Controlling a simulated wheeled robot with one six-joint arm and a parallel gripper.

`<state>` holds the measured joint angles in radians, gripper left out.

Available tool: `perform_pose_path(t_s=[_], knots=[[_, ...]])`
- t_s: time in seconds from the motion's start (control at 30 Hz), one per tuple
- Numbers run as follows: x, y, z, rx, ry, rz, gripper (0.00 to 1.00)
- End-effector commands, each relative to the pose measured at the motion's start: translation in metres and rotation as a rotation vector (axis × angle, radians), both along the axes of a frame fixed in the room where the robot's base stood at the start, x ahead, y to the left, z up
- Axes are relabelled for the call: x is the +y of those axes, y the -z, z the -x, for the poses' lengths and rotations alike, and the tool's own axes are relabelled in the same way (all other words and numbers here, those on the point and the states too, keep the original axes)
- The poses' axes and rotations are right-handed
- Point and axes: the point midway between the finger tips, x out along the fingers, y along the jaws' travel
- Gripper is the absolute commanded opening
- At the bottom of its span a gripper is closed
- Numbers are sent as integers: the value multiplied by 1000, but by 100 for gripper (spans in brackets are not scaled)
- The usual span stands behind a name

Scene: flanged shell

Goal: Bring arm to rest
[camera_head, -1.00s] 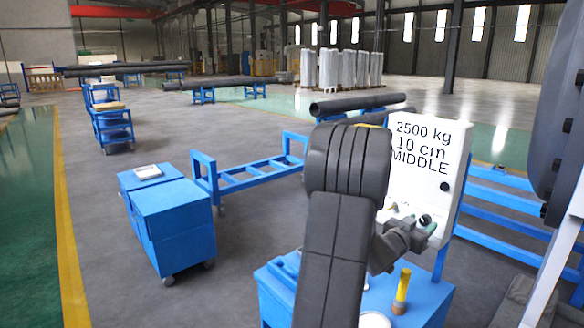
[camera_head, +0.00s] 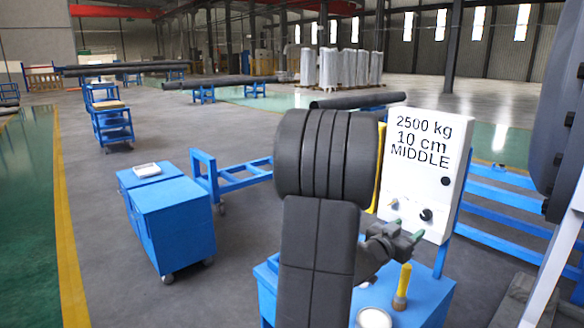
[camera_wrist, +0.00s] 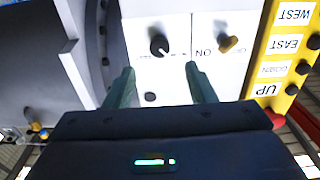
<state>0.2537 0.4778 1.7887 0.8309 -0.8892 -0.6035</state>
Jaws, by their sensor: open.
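My arm stands in the foreground of the head view. My gripper (camera_head: 414,242) is open and empty, in front of the lower part of the white control box (camera_head: 418,150). In the wrist view my gripper (camera_wrist: 160,72) shows two green fingers spread apart, with the box's white face (camera_wrist: 165,85) beyond them. A black knob (camera_wrist: 159,45) appears between the fingers, and a yellowish switch (camera_wrist: 229,43) lies to the right beside the word ON. The fingers look apart from the panel. The black knob also shows in the head view (camera_head: 426,214).
A yellow pendant (camera_wrist: 285,55) with labelled buttons is beside the box. A blue cart (camera_head: 425,300) below holds a yellow-handled tool (camera_head: 402,285) and a white round container (camera_head: 373,317). The large dark flanged shell (camera_head: 562,110) is at right.

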Motion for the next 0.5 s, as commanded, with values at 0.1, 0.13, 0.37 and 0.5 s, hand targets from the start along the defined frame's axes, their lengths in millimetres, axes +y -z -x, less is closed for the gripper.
perform_pose_path(t_s=[0.1, 0.13, 0.37, 0.5], knots=[[-20, -2, -16, -1, 2, -1, 50], [-25, -2, -20, -1, 3, -1, 50], [-60, -2, -50, -1, 2, 2, 50], [-65, 2, -55, -69, -1, -55, 50]])
